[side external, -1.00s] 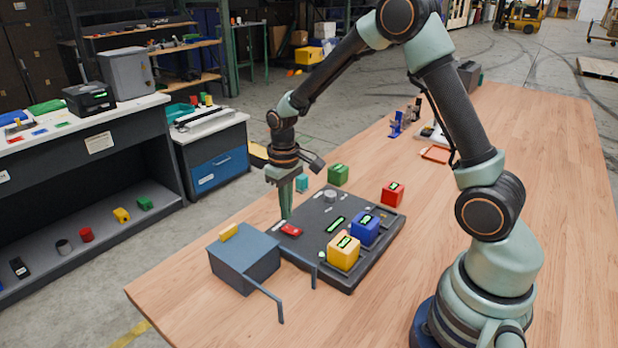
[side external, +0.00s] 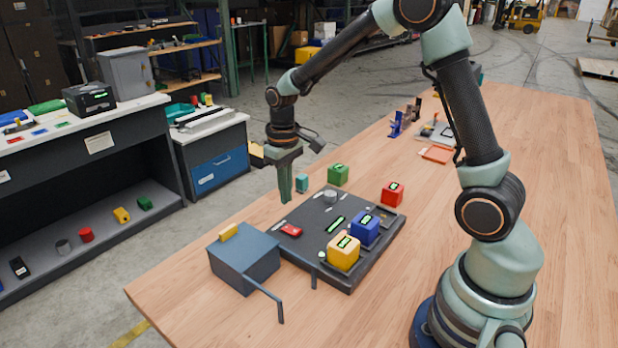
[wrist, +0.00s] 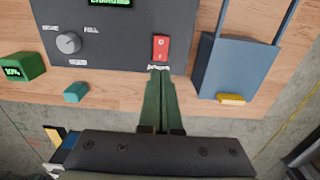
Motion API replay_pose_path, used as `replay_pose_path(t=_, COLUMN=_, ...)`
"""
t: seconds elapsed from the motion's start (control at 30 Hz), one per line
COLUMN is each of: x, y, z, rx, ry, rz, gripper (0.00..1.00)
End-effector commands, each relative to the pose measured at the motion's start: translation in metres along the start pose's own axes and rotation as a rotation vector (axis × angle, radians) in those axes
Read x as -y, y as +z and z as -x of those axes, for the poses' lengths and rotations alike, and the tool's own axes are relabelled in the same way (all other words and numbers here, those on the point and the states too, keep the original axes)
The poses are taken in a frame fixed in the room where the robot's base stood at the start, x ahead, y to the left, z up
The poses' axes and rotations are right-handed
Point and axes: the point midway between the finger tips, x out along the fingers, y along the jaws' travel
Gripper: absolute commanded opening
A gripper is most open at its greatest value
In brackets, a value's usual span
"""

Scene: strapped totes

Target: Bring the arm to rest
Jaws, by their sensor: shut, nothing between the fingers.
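My gripper (side external: 286,198) hangs above the left back edge of the dark control panel (side external: 325,265), fingers pointing down, shut and empty. In the wrist view the closed fingertips (wrist: 160,76) appear just below the red rocker switch (wrist: 161,47). The switch also shows on the panel in the side view (side external: 291,230), below the fingertips and apart from them. The panel also carries a grey knob (wrist: 68,43) and a green lit display.
A yellow cube (side external: 344,252) and a blue cube (side external: 365,228) stand on the panel. A red cube (side external: 392,194), a green cube (side external: 338,174) and a small teal block (side external: 302,183) are around it. A blue-grey box (side external: 244,262) with strap-like bars stands left.

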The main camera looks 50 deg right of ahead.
Motion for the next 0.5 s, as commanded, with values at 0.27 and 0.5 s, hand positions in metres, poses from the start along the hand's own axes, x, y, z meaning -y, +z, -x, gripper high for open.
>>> replay_pose_path(t=0.27, x=0.009, y=0.02, z=0.054, rx=-0.108, ry=0.007, rz=0.001, gripper=0.0)
replay_pose_path(t=0.5, x=0.02, y=0.059, z=0.103, rx=-0.24, ry=0.01, rz=0.002, gripper=0.0)
